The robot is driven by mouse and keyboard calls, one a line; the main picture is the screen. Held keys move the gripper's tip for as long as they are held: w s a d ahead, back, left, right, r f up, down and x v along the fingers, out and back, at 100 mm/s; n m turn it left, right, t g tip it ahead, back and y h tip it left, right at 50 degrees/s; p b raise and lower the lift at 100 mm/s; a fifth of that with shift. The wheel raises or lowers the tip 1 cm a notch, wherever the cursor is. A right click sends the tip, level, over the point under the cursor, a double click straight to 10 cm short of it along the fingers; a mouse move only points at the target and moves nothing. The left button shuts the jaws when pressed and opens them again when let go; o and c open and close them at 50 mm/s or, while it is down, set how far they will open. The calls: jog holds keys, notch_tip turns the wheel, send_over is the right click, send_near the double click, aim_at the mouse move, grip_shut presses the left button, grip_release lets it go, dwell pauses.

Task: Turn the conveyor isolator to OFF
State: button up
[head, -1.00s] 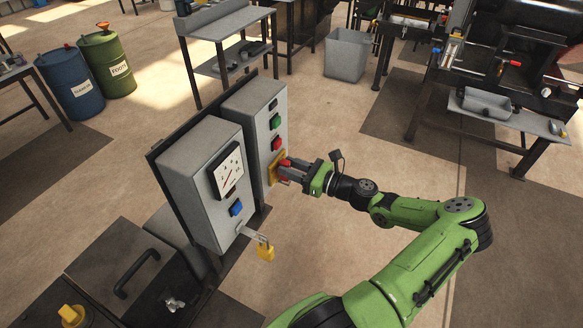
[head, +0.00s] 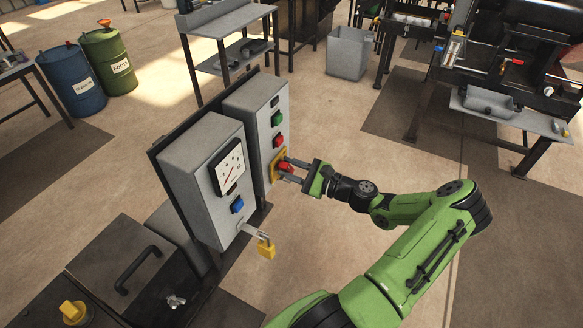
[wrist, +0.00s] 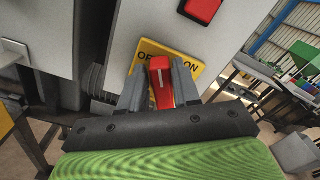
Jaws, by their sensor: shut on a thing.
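The isolator is a red handle (wrist: 161,82) with a white line, on a yellow plate (wrist: 187,61) lettered OFF at left and ON at right; the handle covers some lettering. In the wrist view the handle's line points nearly straight up the picture, between the two words. My gripper (wrist: 159,85) has one grey finger on each side of the handle and is shut on it. In the head view my gripper (head: 291,170) reaches from the right to the red handle (head: 285,167), low on the front of the farther grey control box (head: 258,121).
A red button (wrist: 201,10) sits above the plate; a green button is above that in the head view. The nearer grey box (head: 196,175) has a dial (head: 230,168), a blue button (head: 237,204) and a yellow padlock (head: 265,248) below. Open floor lies to the right.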

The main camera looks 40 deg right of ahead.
jog(key=n+b, duration=0.1)
jog(key=n, duration=0.1)
jog(key=f+n+b, duration=0.1)
jog(key=n, duration=0.1)
jog(key=n+b, duration=0.1)
jog(key=n, duration=0.1)
jog(key=shift+s+a+f, duration=0.15)
jog(key=shift+a+f, duration=0.1)
jog(key=shift+a, duration=0.1)
jog(key=n+b, duration=0.2)
jog(key=n, duration=0.1)
jog(key=shift+f, duration=0.2)
grip_shut()
jog(key=shift+f+n+b, duration=0.1)
jog(key=shift+n+b, duration=0.6)
jog(key=shift+n, duration=0.3)
jog(key=o, duration=0.9)
grip_release()
jog(key=shift+s, duration=0.1)
jog(key=v, duration=1.5)
jog(key=shift+s+p, duration=0.3)
jog(key=shift+s, duration=0.05)
